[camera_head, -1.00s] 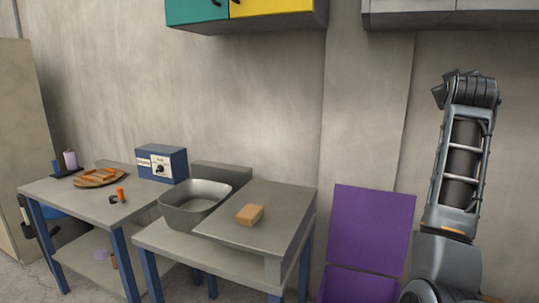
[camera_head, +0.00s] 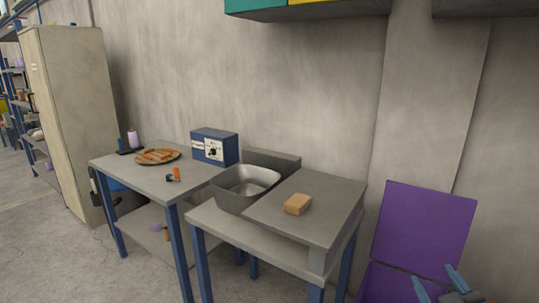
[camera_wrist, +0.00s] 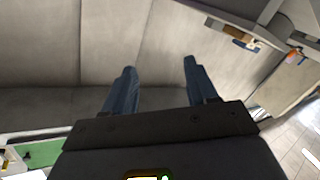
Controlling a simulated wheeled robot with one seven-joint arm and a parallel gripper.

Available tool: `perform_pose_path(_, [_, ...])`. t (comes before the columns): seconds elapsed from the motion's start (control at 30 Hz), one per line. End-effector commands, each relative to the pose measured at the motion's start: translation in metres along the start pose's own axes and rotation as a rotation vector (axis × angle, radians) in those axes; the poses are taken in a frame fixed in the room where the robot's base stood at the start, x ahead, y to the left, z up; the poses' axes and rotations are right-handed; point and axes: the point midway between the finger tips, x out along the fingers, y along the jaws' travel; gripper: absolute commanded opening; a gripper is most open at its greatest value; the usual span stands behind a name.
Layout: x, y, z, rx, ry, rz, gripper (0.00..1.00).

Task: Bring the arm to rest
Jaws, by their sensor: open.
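My gripper (camera_head: 438,282) shows at the bottom right of the head view, in front of the purple bin. Its two blue fingers point up and stand apart. In the wrist view my gripper (camera_wrist: 159,66) is also open, with nothing between the fingers and a plain grey wall behind them. The rest of my arm is out of the head view.
A purple bin (camera_head: 425,225) with a raised lid stands close by my gripper. A bench (camera_head: 335,215) bears a tan block (camera_head: 297,204) beside a grey basin (camera_head: 245,184). A second table (camera_head: 150,183) holds a plate (camera_head: 158,156) and a blue box (camera_head: 214,146). Open floor lies left.

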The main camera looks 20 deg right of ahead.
Motion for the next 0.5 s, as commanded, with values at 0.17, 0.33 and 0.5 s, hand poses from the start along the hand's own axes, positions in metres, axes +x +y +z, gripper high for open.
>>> perform_pose_path(0.17, [-0.074, -0.04, 0.018, 0.056, 0.005, -0.119, 0.57])
perform_pose_path(0.33, [-0.143, -0.062, 0.025, 0.127, 0.004, -0.22, 0.57])
perform_pose_path(0.5, [-0.211, -0.073, 0.024, 0.209, -0.011, -0.313, 0.57])
